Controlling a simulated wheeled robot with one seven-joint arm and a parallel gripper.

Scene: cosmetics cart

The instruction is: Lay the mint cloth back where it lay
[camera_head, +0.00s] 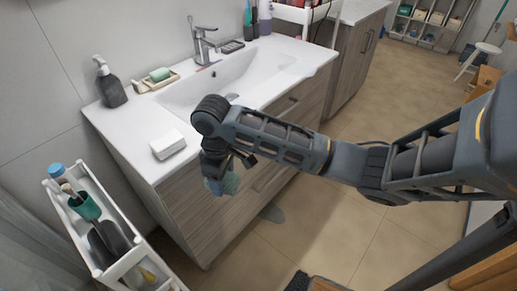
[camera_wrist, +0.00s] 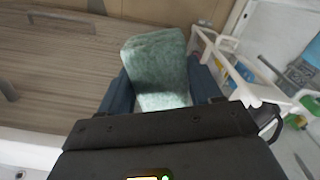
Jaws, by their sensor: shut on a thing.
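The mint cloth (camera_wrist: 157,72) is a folded, speckled green piece standing up between the two blue fingers of my gripper (camera_wrist: 160,92) in the wrist view. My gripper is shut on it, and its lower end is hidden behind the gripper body. In the head view my gripper (camera_head: 218,182) hangs in front of the vanity drawers, below the counter edge, and only a small part of the cloth (camera_head: 231,182) shows under it. The cloth is in the air, apart from the counter and the cart.
The white counter (camera_head: 140,125) carries a white block-like item (camera_head: 168,145) near its front edge, a dark pump bottle (camera_head: 109,83), a soap tray (camera_head: 155,79) and the tap (camera_head: 203,45). The white cart (camera_head: 91,183) with several cosmetics stands at left; its rail (camera_wrist: 226,70) also shows in the wrist view.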

